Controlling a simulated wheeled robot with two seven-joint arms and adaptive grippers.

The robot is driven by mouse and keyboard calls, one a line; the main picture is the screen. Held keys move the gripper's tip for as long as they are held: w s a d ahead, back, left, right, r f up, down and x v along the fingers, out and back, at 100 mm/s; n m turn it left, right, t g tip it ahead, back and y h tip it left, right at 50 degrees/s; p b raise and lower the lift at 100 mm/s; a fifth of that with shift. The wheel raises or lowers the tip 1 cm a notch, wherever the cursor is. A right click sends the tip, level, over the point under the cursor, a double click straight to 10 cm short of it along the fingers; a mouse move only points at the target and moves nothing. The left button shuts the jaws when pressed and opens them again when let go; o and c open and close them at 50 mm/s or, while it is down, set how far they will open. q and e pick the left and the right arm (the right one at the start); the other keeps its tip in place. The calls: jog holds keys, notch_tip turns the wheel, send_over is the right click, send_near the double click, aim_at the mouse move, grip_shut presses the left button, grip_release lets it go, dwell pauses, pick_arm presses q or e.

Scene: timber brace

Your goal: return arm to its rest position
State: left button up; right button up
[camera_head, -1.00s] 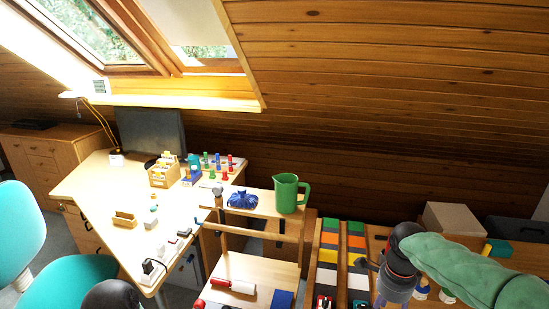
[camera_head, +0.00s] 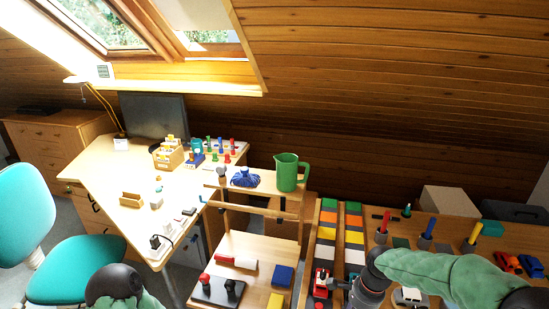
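My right arm (camera_head: 435,272) in its green sleeve comes in from the right. Its dark wrist joint (camera_head: 376,266) hangs over the sorting strips in the lower right. Only a small dark part of my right gripper (camera_head: 339,284) shows at the wrist's left side, and its fingers cannot be made out. I cannot see anything held in it. Of my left arm, only a black rounded joint and some green sleeve (camera_head: 146,299) show at the bottom left. My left gripper is out of view.
A low wooden stand (camera_head: 240,246) holds a red-and-white roller, a blue block and a dark base. Above it are a green jug (camera_head: 290,172) and a blue bag (camera_head: 244,178). Coloured strips (camera_head: 327,228) lie left of my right wrist. A teal chair (camera_head: 72,262) stands left.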

jog(key=s+a+f+n, duration=0.4)
jog(key=s+f, duration=0.2)
jog(key=f, duration=0.2)
jog(key=s+a+f+n+y, duration=0.1)
jog(key=s+a+f+n, duration=0.3)
jog(key=f, duration=0.5)
jog(key=s+a+f+n+y, duration=0.1)
jog(key=s+a+f+n, duration=0.3)
jog(key=s+f, duration=0.4)
jog(key=shift+a+f+n, duration=0.2)
jog(key=shift+a+n, duration=0.1)
jog(key=shift+n, duration=0.3)
